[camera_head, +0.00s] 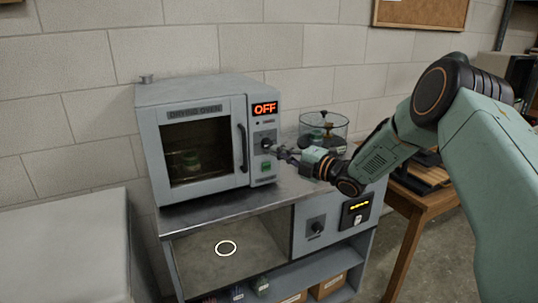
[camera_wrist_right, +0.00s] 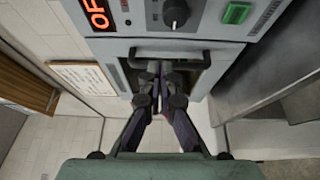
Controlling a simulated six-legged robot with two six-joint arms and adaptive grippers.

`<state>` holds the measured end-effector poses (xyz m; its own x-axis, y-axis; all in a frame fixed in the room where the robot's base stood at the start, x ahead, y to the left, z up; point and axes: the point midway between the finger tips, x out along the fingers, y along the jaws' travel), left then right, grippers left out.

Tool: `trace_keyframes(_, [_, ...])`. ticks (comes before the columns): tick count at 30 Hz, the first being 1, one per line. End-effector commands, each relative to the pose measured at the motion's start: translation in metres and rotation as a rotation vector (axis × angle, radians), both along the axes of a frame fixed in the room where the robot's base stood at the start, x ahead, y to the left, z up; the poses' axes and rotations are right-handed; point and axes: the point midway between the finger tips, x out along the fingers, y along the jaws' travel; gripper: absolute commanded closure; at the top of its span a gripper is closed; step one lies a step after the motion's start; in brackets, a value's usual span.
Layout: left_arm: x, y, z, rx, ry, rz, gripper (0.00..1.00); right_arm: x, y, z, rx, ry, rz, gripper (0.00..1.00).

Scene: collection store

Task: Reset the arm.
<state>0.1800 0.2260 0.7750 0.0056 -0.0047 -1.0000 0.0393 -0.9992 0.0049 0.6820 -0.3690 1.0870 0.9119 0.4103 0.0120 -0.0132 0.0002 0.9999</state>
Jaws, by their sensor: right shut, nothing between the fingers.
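My right arm comes in from the right in the head view, and its gripper (camera_head: 276,150) is at the front of the drying oven (camera_head: 205,87), by its control panel. The gripper also shows in the right wrist view (camera_wrist_right: 159,72); its fingers are together with nothing between them. In that view the fingertips are in front of the oven's dark door handle (camera_wrist_right: 168,52). I cannot tell whether they touch it. The oven's display (camera_head: 264,108) reads OFF. My left gripper is not in view.
A glass vessel (camera_head: 336,124) with dark-knobbed contents stands right of the oven on the metal bench. Below are a dial panel (camera_head: 316,227) and a grey surface with a white ring (camera_head: 226,248). A wooden table (camera_head: 411,200) stands right, a grey cabinet (camera_head: 60,250) left.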

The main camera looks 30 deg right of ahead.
Motion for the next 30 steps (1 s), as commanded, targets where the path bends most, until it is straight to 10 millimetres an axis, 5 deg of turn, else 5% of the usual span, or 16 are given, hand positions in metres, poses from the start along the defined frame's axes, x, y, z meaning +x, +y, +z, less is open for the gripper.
trace_keyframes(9, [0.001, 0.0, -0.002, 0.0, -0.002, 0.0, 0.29, -0.014, -0.051, 0.0, 0.0, -0.002, -0.002, 1.0])
trace_keyframes(22, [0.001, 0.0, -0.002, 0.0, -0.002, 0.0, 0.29, -0.019, -0.06, -0.001, 0.028, 0.015, -0.001, 1.0])
trace_keyframes(26, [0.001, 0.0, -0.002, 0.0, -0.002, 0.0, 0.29, -0.017, -0.067, -0.006, 0.182, 0.091, -0.052, 1.0])
trace_keyframes(30, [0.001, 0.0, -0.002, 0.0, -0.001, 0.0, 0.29, -0.025, -0.058, -0.04, 0.521, 0.274, -0.166, 1.0])
